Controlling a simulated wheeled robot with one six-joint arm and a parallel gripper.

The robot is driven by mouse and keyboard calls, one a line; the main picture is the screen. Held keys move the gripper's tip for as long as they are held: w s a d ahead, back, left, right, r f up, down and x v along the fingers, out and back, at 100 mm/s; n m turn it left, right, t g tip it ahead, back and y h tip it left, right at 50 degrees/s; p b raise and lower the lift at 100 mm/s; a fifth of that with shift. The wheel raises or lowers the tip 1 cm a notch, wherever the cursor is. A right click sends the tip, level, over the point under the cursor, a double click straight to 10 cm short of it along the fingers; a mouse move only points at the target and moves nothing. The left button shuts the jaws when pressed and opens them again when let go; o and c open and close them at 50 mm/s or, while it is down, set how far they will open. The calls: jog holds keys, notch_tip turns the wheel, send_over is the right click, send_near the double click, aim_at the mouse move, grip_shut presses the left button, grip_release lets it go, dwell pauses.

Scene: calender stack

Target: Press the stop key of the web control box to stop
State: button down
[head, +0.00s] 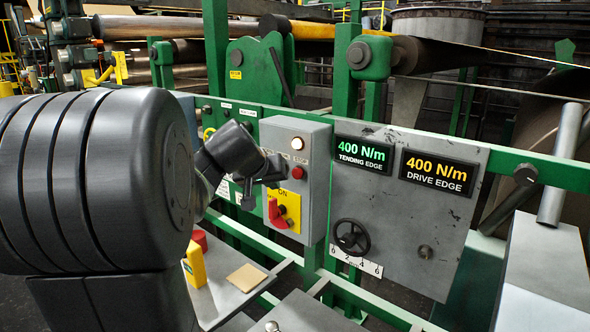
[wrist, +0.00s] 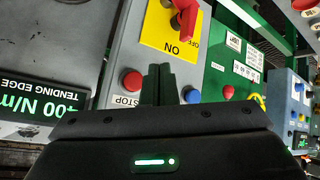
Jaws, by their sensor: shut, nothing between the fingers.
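The grey control box (head: 308,155) hangs on the green frame in the middle of the head view. Its red stop key (head: 297,172) sits below a lit white lamp (head: 297,143). In the wrist view, which is upside down, the red stop key (wrist: 131,80) has a STOP label beside it, and a blue button (wrist: 192,95) lies to its right. My gripper (head: 277,168) is shut and empty in front of the box, left of the stop key. In the wrist view its fingers (wrist: 159,72) point at the panel between the red and blue buttons. Contact cannot be told.
A red rotary handle (head: 277,213) on a yellow plate (head: 291,204) projects below the keys. To the right are a grey panel with two 400 N/m displays (head: 363,153) and a black handwheel (head: 351,237).

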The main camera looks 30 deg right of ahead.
aim_at(294, 177)
jog(key=d, duration=0.1)
jog(key=w+d+p, duration=0.1)
jog(key=d, duration=0.1)
jog(key=w+d, duration=0.1)
jog(key=shift+d+p, duration=0.35)
jog(key=shift+d, duration=0.1)
dwell(1.7)
jog(key=shift+w+d, duration=0.15)
jog(key=shift+d, duration=0.15)
jog(key=shift+w+d, duration=0.2)
jog(key=shift+d, duration=0.3)
dwell(0.7)
jog(key=shift+a, duration=0.1)
jog(key=shift+s+a+b, duration=0.4)
jog(key=shift+a+b, duration=0.15)
jog(key=shift+a, duration=0.25)
